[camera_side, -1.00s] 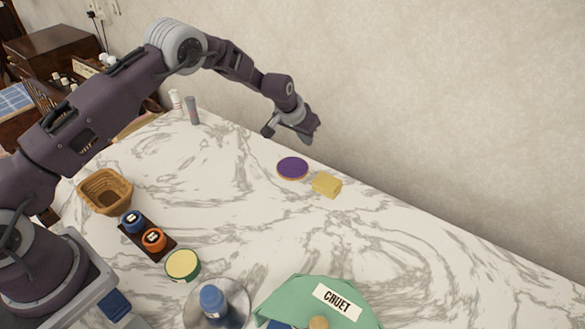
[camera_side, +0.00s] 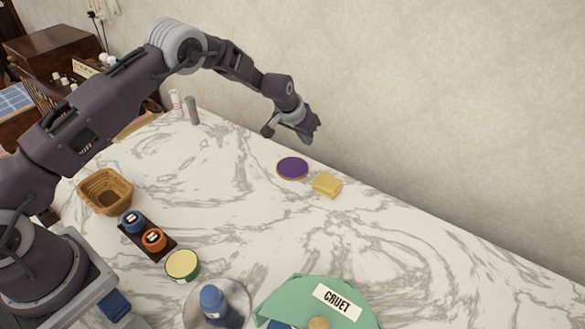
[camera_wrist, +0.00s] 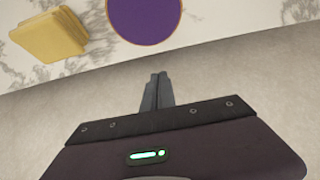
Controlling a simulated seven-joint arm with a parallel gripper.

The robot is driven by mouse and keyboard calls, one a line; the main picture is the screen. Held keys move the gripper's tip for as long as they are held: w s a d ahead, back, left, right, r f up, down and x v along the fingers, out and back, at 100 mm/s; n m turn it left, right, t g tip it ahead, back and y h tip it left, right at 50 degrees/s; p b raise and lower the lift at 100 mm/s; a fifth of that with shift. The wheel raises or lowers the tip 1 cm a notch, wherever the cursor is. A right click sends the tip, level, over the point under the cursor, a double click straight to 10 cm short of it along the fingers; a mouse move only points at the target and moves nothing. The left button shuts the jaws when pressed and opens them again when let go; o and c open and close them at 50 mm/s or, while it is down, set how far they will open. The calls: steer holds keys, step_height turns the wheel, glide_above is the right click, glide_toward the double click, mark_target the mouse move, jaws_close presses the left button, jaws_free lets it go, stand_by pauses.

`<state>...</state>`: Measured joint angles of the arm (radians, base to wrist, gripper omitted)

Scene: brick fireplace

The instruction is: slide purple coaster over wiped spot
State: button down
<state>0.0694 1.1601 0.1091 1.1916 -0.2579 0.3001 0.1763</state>
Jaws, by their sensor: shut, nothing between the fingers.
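The purple coaster (camera_side: 292,168) is a round disc with a tan rim. It lies flat on the white marble table near the wall side. It also shows at the top of the wrist view (camera_wrist: 145,14). My gripper (camera_side: 268,131) is above the table's far edge, behind the coaster and apart from it. In the wrist view my fingers (camera_wrist: 156,82) are together with nothing between them. No wiped spot can be told apart from the grey marble veining.
A yellow sponge-like block (camera_side: 327,185) lies just right of the coaster. A basket (camera_side: 106,192), a dark tray with two jars (camera_side: 150,236), a yellow-topped tin (camera_side: 183,265), a blue-capped bottle (camera_side: 212,302) and a green cloth labelled CRUET (camera_side: 300,290) stand nearer. The table's middle is clear.

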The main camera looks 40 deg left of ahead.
mark_target(305, 158)
steer(key=shift+f, duration=0.1)
stand_by(0.4)
steer(key=shift+f, duration=2.15)
steer(key=shift+s, duration=0.1)
step_height(305, 158, up, 8)
